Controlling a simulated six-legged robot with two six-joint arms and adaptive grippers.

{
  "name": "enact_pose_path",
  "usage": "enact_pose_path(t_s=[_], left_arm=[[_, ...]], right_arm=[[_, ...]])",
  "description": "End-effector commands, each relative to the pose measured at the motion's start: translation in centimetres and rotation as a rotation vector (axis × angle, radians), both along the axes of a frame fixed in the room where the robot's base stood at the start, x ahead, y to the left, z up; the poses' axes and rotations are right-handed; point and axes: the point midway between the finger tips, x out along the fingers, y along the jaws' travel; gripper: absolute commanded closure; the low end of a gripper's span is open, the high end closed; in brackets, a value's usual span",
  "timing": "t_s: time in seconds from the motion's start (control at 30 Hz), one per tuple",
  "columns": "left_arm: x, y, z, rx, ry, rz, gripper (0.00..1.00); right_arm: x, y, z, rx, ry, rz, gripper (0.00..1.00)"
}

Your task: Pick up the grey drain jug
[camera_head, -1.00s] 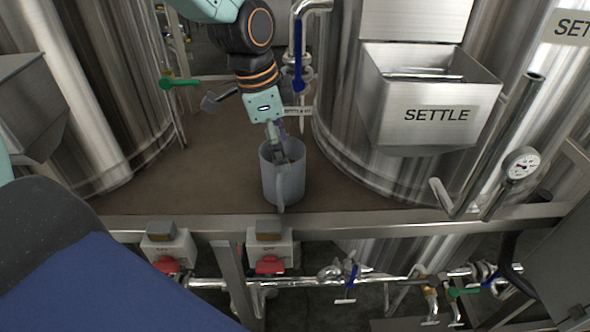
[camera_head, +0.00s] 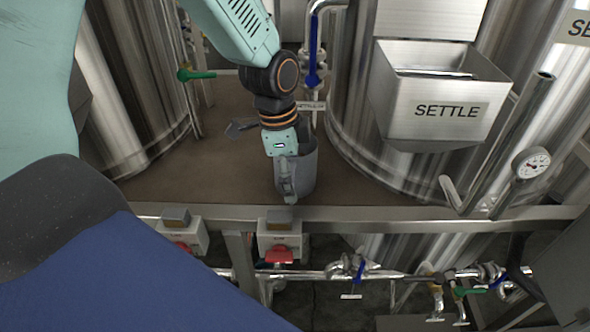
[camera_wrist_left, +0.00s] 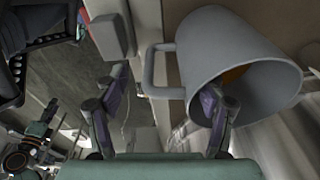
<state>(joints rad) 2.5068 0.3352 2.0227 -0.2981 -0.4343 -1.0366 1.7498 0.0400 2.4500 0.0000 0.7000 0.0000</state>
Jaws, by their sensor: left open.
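The grey drain jug (camera_head: 308,172) stands upright on the brown deck near its front edge, its handle side toward me. My left gripper (camera_head: 287,182) is at the handle side of the jug, pointing down, and covers much of it in the head view. In the left wrist view the jug (camera_wrist_left: 235,62) shows its open mouth, with something orange-brown inside, and its handle on the left. My left gripper (camera_wrist_left: 163,85) is open there: one finger is outside beyond the handle, the other overlaps the mouth. Contact cannot be told. My right gripper is not in view.
A grey scoop-like tool (camera_head: 240,128) lies on the deck behind the jug. Steel tanks (camera_head: 405,130) stand on both sides, the right one with a SETTLE box (camera_head: 440,110). A metal rail (camera_head: 390,217) and red-knobbed switch boxes (camera_head: 280,240) run along the front.

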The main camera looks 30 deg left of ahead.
Motion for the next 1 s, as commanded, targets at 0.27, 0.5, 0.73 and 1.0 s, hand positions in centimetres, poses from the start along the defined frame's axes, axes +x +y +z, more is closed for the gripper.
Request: enact_pose_path(t_s=[0.27,0.5,0.73,1.0], left_arm=[[0.1,0.0,-0.16,0.0,-0.002,0.0,0.33],[0.07,-0.01,-0.15,0.0,-0.001,0.0,0.53],[0.09,0.0,-0.13,0.0,-0.001,0.0,0.73],[0.11,0.01,-0.14,0.0,-0.002,0.0,0.96]], right_arm=[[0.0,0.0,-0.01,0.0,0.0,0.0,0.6],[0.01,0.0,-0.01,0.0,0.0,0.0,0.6],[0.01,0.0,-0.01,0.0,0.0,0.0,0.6],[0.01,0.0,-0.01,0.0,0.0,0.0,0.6]])
